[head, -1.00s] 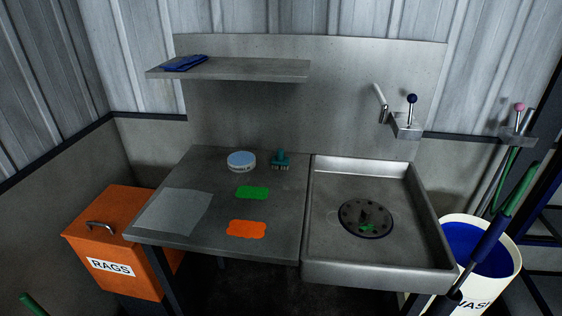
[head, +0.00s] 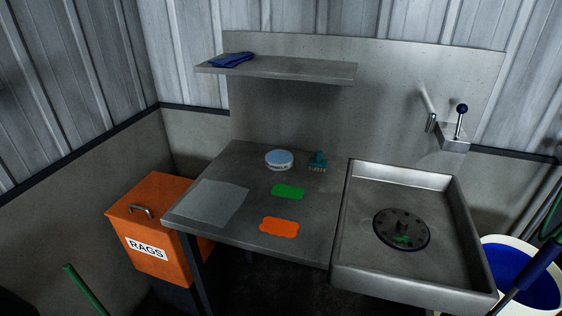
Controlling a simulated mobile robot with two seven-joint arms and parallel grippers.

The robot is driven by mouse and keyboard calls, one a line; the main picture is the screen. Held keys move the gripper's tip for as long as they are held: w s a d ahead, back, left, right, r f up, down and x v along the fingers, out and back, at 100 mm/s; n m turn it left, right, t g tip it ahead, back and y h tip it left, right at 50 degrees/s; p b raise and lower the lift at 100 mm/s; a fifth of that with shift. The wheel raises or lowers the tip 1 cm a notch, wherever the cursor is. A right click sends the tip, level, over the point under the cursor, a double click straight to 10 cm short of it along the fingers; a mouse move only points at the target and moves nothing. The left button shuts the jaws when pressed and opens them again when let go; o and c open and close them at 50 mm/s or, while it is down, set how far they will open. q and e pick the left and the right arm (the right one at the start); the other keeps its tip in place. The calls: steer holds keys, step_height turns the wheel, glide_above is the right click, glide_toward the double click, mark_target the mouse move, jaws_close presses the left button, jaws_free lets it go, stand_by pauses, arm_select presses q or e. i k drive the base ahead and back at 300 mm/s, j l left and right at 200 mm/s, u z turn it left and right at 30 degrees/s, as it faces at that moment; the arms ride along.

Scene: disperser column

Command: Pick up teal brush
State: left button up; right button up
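The teal brush (head: 318,160) stands on the grey steel worktop (head: 235,165), bristles down, near the back edge. It is just right of a round white tin with a pale blue top (head: 279,159) and left of the sink. Neither of my grippers shows in the head view.
A green pad (head: 288,192), an orange pad (head: 279,227) and a grey sheet (head: 211,203) lie on the worktop. A shelf (head: 290,70) with a blue cloth (head: 231,60) overhangs the back. The sink (head: 460,250) is right; an orange rags bin (head: 160,215) stands left.

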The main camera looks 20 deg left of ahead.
mark_target(317, 163)
steer(key=k+j+z, duration=0.1)
steer(key=j+z, duration=0.35)
steer(key=z, duration=0.25)
steer(key=k+j+z, duration=0.15)
steer(key=z, duration=0.2)
